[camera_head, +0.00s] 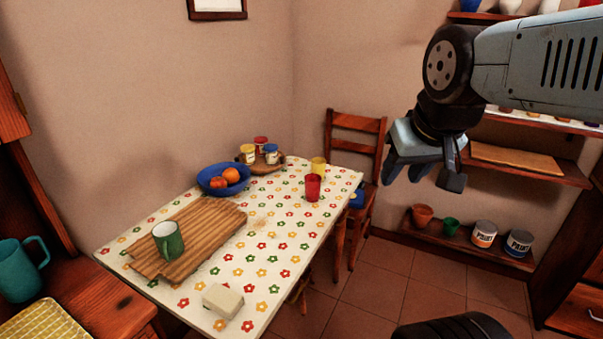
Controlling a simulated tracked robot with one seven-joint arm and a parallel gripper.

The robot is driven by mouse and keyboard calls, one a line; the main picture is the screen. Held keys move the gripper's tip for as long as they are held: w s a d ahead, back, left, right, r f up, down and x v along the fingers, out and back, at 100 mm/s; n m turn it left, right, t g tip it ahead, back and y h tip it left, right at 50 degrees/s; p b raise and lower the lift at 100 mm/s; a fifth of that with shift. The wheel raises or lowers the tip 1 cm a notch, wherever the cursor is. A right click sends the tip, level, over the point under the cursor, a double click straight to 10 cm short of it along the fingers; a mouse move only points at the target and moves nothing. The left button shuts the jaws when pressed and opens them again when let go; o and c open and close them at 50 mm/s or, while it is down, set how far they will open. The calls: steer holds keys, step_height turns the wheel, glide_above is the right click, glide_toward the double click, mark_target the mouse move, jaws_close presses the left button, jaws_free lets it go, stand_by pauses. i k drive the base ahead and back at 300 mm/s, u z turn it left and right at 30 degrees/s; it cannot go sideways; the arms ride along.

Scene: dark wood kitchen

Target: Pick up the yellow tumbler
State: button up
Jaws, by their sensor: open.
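The yellow tumbler (318,167) stands upright near the far right corner of the table, behind a red tumbler (312,187). The red tumbler partly covers its lower side in the picture. My gripper (424,184) is in the air to the right of the table, apart from both tumblers. Its jaws are open and point downward, with nothing visible between them.
The flowered table (260,285) holds a cutting board (205,235) with a green mug (168,240), a blue fruit bowl (212,189), several jars on a wooden tray (270,169), and a pale block (222,300). A chair (357,123) stands behind the table's right end.

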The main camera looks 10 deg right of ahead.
mark_target(318, 165)
steer(key=z, duration=0.05)
steer(key=i, duration=1)
steer(key=u, duration=0.05)
